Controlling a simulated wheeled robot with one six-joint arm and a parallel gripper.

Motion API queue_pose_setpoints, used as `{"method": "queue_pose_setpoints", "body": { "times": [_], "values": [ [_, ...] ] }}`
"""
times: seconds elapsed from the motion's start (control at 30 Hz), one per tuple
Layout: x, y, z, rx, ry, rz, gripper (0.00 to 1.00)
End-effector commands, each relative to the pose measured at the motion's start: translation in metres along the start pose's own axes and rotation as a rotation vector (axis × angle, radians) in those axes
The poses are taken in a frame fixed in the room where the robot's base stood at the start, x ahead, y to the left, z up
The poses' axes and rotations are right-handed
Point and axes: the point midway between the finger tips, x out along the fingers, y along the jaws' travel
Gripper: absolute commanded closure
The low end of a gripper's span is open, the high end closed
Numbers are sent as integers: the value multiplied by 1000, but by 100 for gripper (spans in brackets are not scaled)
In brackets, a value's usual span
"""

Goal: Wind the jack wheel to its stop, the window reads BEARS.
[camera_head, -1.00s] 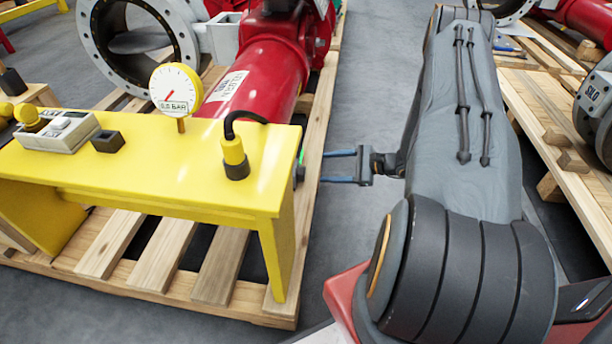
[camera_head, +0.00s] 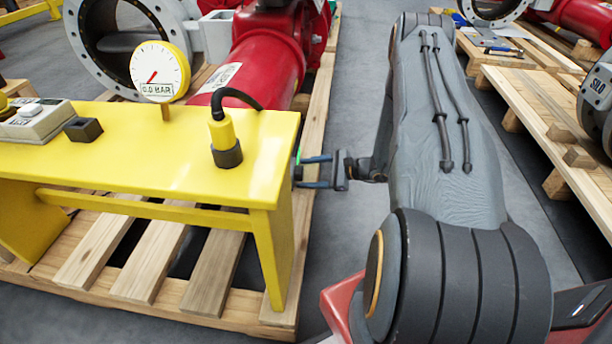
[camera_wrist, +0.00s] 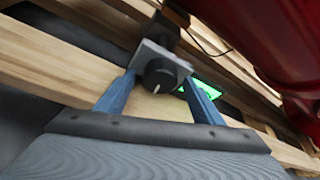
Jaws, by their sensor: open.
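A round black knob (camera_wrist: 158,76) with a white mark sits on a small grey square plate (camera_wrist: 150,50) in the wrist view. It may be the jack wheel, but I cannot tell for sure. A green lit window (camera_wrist: 210,88) shows beside it, partly hidden by a finger, and its text is unreadable. My gripper (camera_wrist: 160,82) is open, with one blue finger on each side of the knob. Contact cannot be told. In the head view my gripper (camera_head: 303,171) reaches left to the side of the yellow bench, and the knob is not clearly visible.
The yellow bench (camera_head: 150,150) stands on a wooden pallet (camera_head: 215,270), carrying a gauge (camera_head: 160,70) reading 0.0 BAR and a black-cabled plug (camera_head: 226,140). A red actuator body (camera_head: 268,55) lies behind. Another pallet (camera_head: 540,105) is at right.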

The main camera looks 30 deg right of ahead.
Motion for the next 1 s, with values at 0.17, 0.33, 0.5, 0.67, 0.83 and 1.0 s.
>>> {"method": "queue_pose_setpoints", "body": {
  "times": [0.17,0.33,0.5,0.67,0.83,1.0],
  "values": [
    [5,0,0,0,0,0,39],
    [5,0,0,0,0,0,39],
    [5,0,0,0,0,0,67],
    [5,0,0,3,0,2,80],
    [5,-1,0,69,-1,30,80],
    [5,-1,0,123,0,52,80]
  ]
}}
